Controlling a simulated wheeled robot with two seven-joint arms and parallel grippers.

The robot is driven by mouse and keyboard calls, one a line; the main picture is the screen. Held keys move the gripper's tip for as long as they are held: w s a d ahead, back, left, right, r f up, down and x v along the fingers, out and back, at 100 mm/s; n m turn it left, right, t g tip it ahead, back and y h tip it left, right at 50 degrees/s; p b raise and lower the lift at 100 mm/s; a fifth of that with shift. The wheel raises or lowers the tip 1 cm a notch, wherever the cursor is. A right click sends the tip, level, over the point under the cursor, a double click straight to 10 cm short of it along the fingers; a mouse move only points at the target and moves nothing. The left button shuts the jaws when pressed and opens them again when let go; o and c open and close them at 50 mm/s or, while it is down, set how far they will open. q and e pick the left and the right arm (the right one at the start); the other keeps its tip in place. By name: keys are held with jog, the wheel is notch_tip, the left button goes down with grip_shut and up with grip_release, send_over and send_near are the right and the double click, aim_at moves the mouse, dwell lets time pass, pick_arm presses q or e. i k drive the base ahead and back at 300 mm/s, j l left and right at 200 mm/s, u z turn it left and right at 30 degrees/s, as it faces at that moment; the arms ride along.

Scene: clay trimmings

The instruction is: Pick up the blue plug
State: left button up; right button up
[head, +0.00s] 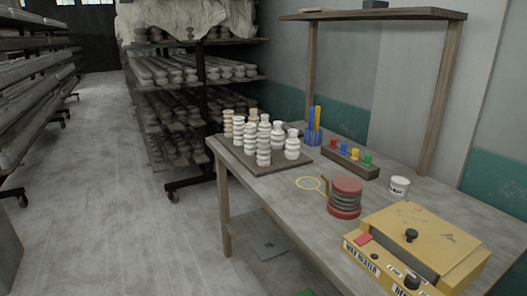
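Neither of my grippers shows in the head view.
The table (250,183) also bears a board (235,155) of pale turned pieces, a blue holder (312,137) with tall sticks, a red-ended spool (345,197), a white tub (399,187) and a yellow wax heater (420,235). A wooden shelf (420,14) spans above.

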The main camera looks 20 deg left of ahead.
aim_at(344, 146)
jog(key=z, duration=0.35)
jog(key=i+j+z, duration=0.1)
jog(key=j+z, duration=0.45)
jog(key=j, duration=0.2)
jog(key=j+z, duration=0.4)
jog(key=j, duration=2.2)
jog(key=k+j, duration=0.1)
jog(key=j, duration=0.65)
jog(key=k+j, duration=0.1)
jog(key=j, duration=0.65)
jog(key=j+z, duration=0.1)
jog(key=j, duration=0.65)
jog(key=i+j, duration=0.1)
jog(key=i, duration=0.15)
